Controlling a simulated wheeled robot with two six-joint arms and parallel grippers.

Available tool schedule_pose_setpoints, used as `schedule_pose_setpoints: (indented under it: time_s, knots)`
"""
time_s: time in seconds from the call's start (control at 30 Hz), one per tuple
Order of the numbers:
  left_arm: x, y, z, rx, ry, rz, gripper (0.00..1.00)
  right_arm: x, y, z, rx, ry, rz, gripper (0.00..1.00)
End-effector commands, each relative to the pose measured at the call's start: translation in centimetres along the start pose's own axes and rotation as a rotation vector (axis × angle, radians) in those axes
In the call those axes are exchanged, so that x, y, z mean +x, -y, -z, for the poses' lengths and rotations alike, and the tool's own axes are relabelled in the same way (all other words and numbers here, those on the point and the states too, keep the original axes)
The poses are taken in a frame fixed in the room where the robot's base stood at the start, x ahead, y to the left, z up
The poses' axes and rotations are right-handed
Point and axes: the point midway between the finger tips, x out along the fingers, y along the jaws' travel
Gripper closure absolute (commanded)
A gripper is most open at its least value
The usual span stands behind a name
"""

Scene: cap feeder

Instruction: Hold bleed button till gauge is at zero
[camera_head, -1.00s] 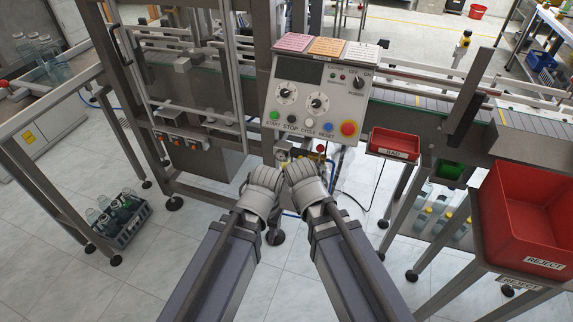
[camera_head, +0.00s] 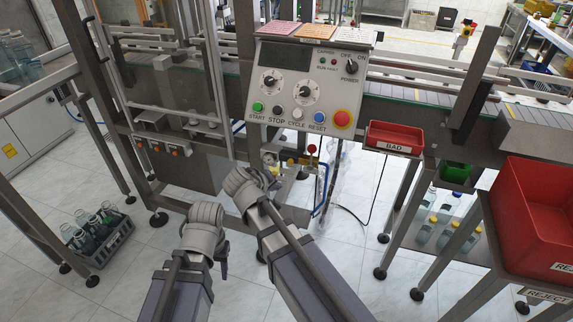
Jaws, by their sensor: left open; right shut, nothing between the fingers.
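A small round gauge (camera_head: 270,158) is on the air fittings under the control panel; its needle is too small to read. A red knob (camera_head: 311,149) and yellow fittings (camera_head: 293,161) are just right of it. I cannot make out the bleed button. My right gripper (camera_head: 243,180) is shut and empty, just below and left of the gauge; I cannot tell whether it touches anything. My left gripper (camera_head: 207,214) is open and empty, lower and further left, over the floor. I see both grippers from behind, so their fingertips are largely hidden.
The control panel (camera_head: 306,88) with dials and coloured buttons overhangs the fittings. A blue hose (camera_head: 322,197) hangs at their right. A red BAD bin (camera_head: 394,138) and a larger red REJECT bin (camera_head: 535,215) are to the right. A bottle crate (camera_head: 98,243) stands on the floor at left.

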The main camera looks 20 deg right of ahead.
Motion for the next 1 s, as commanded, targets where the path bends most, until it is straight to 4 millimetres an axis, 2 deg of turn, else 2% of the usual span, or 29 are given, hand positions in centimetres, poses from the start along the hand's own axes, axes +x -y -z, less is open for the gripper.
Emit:
schedule_pose_setpoints:
  time_s: [0.27,0.7,1.0]
  knots:
    - [0.0,0.0,0.0,0.0,0.0,0.0,0.5,0.6,-0.4,0.5,0.0,0.002,0.001,1.0]
    - [0.0,0.0,0.0,0.0,0.0,0.0,0.5,4.6,-3.2,3.4,0.001,0.003,0.001,1.0]
    - [0.0,0.0,0.0,0.0,0.0,0.0,0.5,6.0,-4.3,4.3,0.0,0.002,0.001,1.0]
